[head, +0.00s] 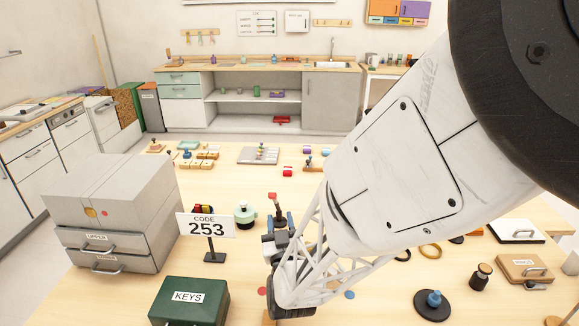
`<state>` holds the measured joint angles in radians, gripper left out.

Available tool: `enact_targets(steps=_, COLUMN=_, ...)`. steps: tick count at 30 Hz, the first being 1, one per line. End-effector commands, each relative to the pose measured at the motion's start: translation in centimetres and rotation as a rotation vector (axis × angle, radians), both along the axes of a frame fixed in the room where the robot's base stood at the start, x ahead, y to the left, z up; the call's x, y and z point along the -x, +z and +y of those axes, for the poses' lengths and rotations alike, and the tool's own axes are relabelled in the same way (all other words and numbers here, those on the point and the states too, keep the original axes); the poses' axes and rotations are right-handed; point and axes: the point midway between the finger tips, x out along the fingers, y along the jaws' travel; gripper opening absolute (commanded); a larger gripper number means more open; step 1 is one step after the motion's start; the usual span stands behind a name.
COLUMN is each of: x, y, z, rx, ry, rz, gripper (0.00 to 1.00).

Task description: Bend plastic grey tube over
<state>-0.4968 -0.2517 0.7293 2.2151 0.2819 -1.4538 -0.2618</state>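My arm comes in from the upper right and reaches down over the wooden table (130,262). My gripper (280,240) is at its lower end, near the middle of the table, small and partly hidden by my own arm. I cannot make out whether its fingers are apart or hold anything. I cannot pick out a plastic grey tube in this view; my arm covers part of the table. A small red-topped thing (274,198) shows just beyond the gripper.
A grey drawer cabinet (112,210) is at the left. A black disc with a blue knob (433,304) lies at the right. Small items fill the far side.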

Motion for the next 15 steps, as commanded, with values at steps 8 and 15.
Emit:
enact_targets(steps=8, x=0.82, y=-0.49, z=0.76, rx=-0.005, ry=-0.007, rz=-0.076, gripper=0.37)
enact_targets(steps=15, x=0.83, y=-0.49, z=0.75, rx=-0.005, ry=-0.007, rz=-0.077, gripper=0.37)
